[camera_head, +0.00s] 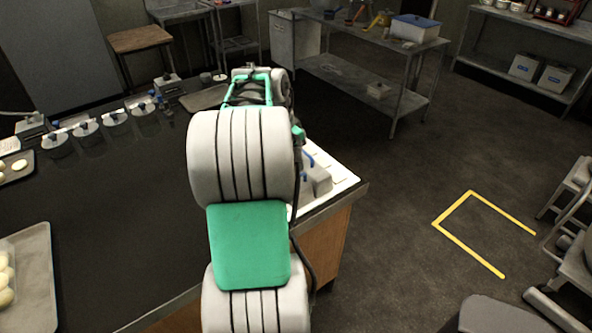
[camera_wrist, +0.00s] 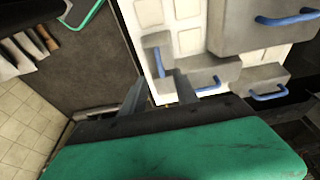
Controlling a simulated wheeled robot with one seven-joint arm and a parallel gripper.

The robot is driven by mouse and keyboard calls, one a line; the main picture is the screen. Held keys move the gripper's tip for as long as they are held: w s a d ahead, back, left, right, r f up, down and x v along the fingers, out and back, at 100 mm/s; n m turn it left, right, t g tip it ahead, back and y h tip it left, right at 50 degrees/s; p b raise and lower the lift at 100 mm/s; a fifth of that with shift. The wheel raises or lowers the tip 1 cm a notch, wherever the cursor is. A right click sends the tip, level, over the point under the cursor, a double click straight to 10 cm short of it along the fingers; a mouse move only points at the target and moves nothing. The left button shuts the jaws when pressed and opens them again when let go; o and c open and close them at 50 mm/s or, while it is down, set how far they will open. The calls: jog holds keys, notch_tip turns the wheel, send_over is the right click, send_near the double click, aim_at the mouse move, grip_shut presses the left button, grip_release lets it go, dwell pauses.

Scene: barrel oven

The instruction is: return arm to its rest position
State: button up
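My gripper (camera_wrist: 157,88) shows in the wrist view with its two grey fingers apart and nothing visibly held between them. It hangs over the edge of a white tray (camera_wrist: 182,42) that holds grey blocks (camera_wrist: 255,72) with blue handles. In the head view my arm stretches forward over the dark counter and hides the gripper. Part of the white tray (camera_head: 338,181) and a grey block (camera_head: 319,181) show just right of the arm. The height of the fingers above the tray is hard to tell.
A row of metal containers (camera_head: 116,117) stands on the counter at left. Trays with pale dough pieces (camera_head: 45,263) lie at its left edge. A metal table (camera_head: 340,32) stands behind. Open floor with a yellow marking (camera_head: 470,236) lies at right.

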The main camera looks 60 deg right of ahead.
jog(key=shift+a+r, duration=0.15)
jog(key=shift+r, duration=0.45)
jog(key=shift+w+d+n, duration=0.2)
jog(key=shift+w+n, duration=0.05)
jog(key=shift+n, duration=0.85)
jog(key=a+f+n, duration=0.2)
jog(key=a+f, duration=0.1)
jog(key=a, duration=0.1)
jog(key=a+f+n+y, duration=0.1)
jog(key=a+f+n, duration=0.2)
jog(key=a, duration=0.1)
jog(key=a+f+n, duration=0.3)
jog(key=a, duration=0.1)
jog(key=shift+s+a+y, duration=0.2)
jog(key=shift+a+y, duration=0.05)
jog(key=shift+y, duration=0.05)
jog(key=w+a+r+n+t, duration=0.1)
jog(key=w+a+r+n, duration=0.1)
jog(key=a, duration=0.9)
jog(key=w+a+r+n+t, duration=0.2)
jog(key=a+n, duration=0.4)
jog(key=a, duration=0.5)
jog(key=w+a+r+n+t, duration=0.1)
jog(key=w+a+r+n, duration=0.2)
jog(key=a, duration=0.8)
jog(key=shift+w+a+r+n+t+y, duration=0.3)
jog(key=shift+w+a+r+n+t, duration=0.1)
jog(key=shift+w+n, duration=0.55)
jog(key=shift+s+d, duration=0.1)
